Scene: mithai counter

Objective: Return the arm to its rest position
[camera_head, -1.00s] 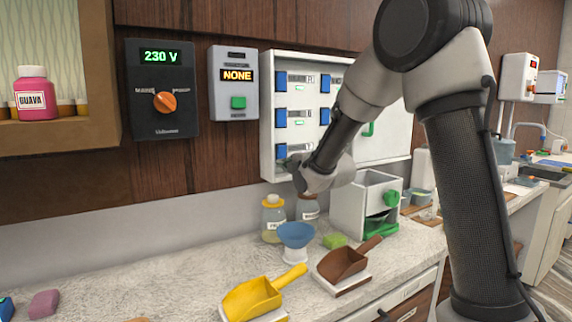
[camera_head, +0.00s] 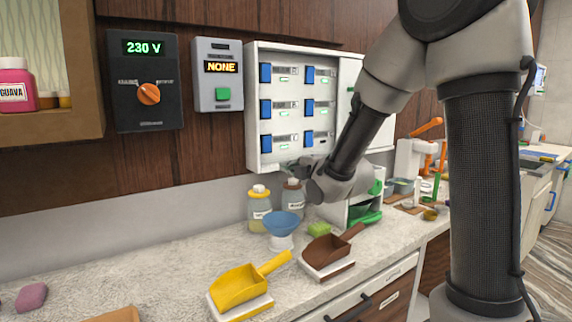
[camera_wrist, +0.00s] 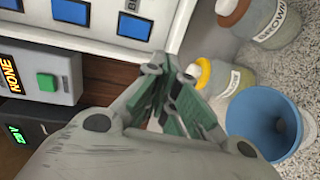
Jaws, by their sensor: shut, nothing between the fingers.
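My arm reaches over the counter from the right in the head view, bent at the elbow. My gripper (camera_head: 290,168) is near the lower edge of the white switch panel (camera_head: 252,120), above the bottles. In the wrist view my gripper (camera_wrist: 172,75) has its fingers together with nothing between them. In that view the panel's lower edge lies above the fingers, and the blue funnel (camera_wrist: 262,112) and a yellow-collared bottle (camera_wrist: 232,76) lie to their right. Whether the fingers touch the panel cannot be told.
On the counter are a yellow scoop (camera_head: 240,288), a brown scoop (camera_head: 326,250), a green block (camera_head: 319,229) and a pink block (camera_head: 31,297). A black dial box (camera_head: 145,115) and a grey display box (camera_head: 222,102) hang on the wall. The counter's front left is mostly clear.

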